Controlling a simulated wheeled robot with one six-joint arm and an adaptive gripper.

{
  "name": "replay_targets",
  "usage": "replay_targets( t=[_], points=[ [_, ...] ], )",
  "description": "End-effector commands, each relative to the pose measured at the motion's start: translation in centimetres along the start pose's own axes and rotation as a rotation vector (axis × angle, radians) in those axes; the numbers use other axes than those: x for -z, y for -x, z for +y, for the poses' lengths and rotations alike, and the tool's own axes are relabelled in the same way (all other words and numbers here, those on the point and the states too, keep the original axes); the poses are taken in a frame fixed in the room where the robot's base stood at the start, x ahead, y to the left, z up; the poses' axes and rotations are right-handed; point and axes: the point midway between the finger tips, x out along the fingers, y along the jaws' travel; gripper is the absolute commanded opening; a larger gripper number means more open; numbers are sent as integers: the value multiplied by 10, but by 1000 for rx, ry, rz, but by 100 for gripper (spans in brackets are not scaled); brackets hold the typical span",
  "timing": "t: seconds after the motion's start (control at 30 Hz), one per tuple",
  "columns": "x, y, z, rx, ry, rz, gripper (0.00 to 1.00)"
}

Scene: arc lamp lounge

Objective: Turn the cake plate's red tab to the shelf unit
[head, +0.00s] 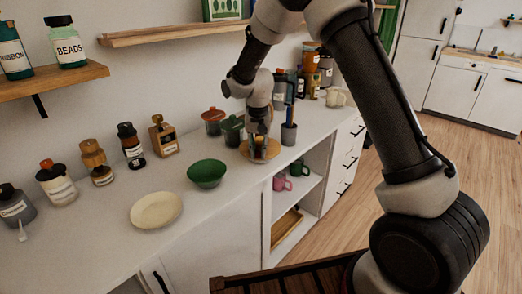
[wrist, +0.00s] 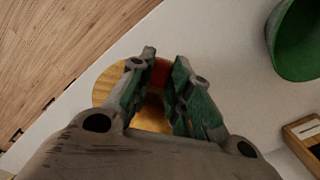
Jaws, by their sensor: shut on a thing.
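The cake plate (head: 246,153) is a round, wood-coloured disc on the white counter, right of the green bowl. My gripper (head: 262,148) points down over the plate. The wrist view shows the plate's golden surface (wrist: 106,87) around my gripper (wrist: 160,78). The red tab (wrist: 160,72) shows between the fingertips there. The fingers are shut on part of the plate; they hide much of its middle, and I cannot tell exactly which part they hold. The tab is not clearly seen in the head view.
The green bowl (head: 207,173) and a cream plate (head: 156,210) lie left of the cake plate. Bottles, including a brown one (head: 163,136), and jars line the wall. A dark blue cup (head: 289,133) stands close on the right. Open shelves (head: 300,196) are under the counter.

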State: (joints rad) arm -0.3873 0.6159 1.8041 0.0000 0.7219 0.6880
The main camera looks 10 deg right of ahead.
Motion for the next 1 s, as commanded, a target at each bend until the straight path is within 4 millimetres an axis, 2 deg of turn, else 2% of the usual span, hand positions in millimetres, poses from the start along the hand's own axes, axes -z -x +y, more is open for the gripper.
replay_targets(
  t=[1.0],
  points=[
    [9, 0, -32, 1, -496, 2, 0]
  ],
)
